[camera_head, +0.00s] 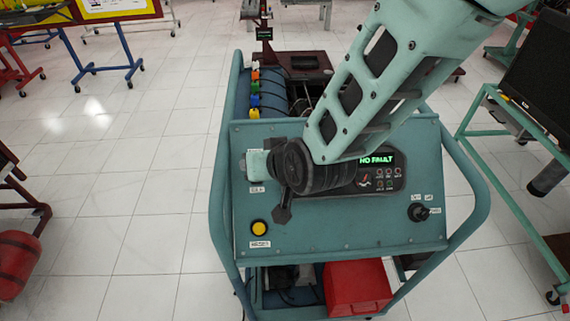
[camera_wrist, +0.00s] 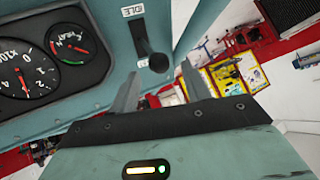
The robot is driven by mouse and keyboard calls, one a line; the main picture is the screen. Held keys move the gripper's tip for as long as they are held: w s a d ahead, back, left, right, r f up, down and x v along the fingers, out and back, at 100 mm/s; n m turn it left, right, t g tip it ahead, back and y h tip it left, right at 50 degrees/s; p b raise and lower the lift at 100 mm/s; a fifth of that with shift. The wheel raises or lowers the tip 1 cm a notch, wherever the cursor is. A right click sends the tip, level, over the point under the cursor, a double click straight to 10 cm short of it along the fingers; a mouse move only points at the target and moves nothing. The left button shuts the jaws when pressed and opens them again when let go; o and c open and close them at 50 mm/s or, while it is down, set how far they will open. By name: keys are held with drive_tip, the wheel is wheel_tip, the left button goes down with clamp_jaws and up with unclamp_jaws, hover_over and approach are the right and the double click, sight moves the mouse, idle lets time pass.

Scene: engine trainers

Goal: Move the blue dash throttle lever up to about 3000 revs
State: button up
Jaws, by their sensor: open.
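The dash throttle lever (camera_wrist: 157,62) shows in the wrist view as a dark stem with a rounded black knob, beside an IDLE label (camera_wrist: 133,13) on the blue dash. My gripper (camera_wrist: 160,75) is open, with one grey finger on each side of the lever's knob and gaps visible. I cannot tell how deep the knob sits between the fingers. The rev gauge (camera_wrist: 22,80) is at the left of the wrist view with a red needle; its exact reading is unclear. In the head view my arm hides the lever and most gauges on the dash (camera_head: 345,225).
In the head view a NO FAULT display (camera_head: 377,160) shows beside my arm. A yellow button (camera_head: 259,228) is low left on the dash and a key switch (camera_head: 418,212) low right. The blue tube frame (camera_head: 478,190) surrounds the dash. Open floor lies left.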

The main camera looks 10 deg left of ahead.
drive_tip(key=b+v, duration=0.1)
drive_tip(key=v, duration=1.1)
drive_tip(key=shift+s+d+r+b, duration=0.15)
drive_tip(key=shift+r+b, duration=0.1)
drive_tip(key=shift+b, duration=0.15)
drive_tip(key=s+d+n+g+h, duration=0.1)
drive_tip(key=s+d+g+h, duration=0.2)
drive_tip(key=d, duration=0.6)
drive_tip(key=s+d+n+g+h, duration=0.1)
drive_tip(key=s+d+g+h, duration=0.2)
drive_tip(key=s+d, duration=0.5)
drive_tip(key=shift+d+f+n+g, duration=0.3)
drive_tip(key=shift+d+f+g, duration=0.15)
drive_tip(key=shift+d, duration=0.75)
